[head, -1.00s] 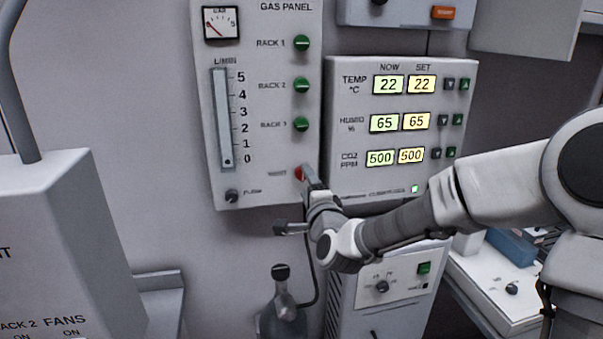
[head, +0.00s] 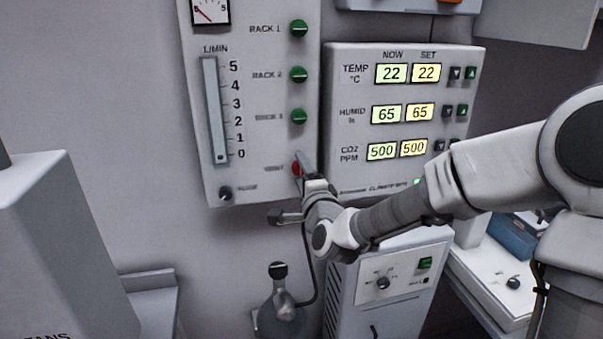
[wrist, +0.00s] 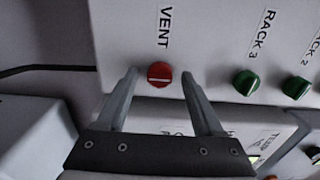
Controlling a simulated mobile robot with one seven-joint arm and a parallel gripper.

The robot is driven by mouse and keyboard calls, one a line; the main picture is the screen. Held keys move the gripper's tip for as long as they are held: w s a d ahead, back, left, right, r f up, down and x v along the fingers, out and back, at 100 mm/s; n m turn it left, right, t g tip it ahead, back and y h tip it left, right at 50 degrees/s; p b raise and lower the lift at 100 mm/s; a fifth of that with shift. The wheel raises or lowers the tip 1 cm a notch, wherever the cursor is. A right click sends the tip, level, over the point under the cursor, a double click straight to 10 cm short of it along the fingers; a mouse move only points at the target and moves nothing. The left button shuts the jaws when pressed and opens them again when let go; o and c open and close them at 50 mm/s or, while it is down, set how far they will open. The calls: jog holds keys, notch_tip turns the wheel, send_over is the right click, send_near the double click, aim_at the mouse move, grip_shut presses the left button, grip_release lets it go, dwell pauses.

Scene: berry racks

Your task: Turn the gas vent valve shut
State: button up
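The vent valve is a round red knob (wrist: 159,75) with a pale line across it, under the word VENT in the wrist view. In the head view the red knob (head: 297,169) shows low on the gas panel (head: 228,185), partly hidden by my gripper. My gripper (wrist: 160,78) is open, with one finger on each side of the knob. Gaps show between the fingers and the knob, so they do not appear to touch it. In the head view my gripper (head: 303,168) is in front of the panel's lower right.
Green rack knobs (head: 298,75) line the panel above the vent knob. The climate panel (head: 362,185) is close on the right, behind my arm. A flask (head: 282,312) and a white cabinet (head: 390,270) stand below. A grey box (head: 60,240) is at the left.

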grip_shut()
jog(key=shift+n+b, duration=0.4)
jog(key=shift+b, duration=0.05)
jog(key=n+b, duration=0.2)
jog(key=n, duration=0.1)
jog(key=shift+f+b, duration=0.15)
jog(key=shift+b, duration=0.25)
jog(key=n+b, duration=0.5)
jog(key=b, duration=0.1)
jog(key=n+b, duration=0.5)
jog(key=b, duration=0.1)
jog(key=shift+n, duration=0.3)
jog(key=n+b, duration=0.3)
jog(key=shift+b, duration=0.3)
jog(key=shift+r+n, duration=0.2)
jog(key=shift+n, duration=0.2)
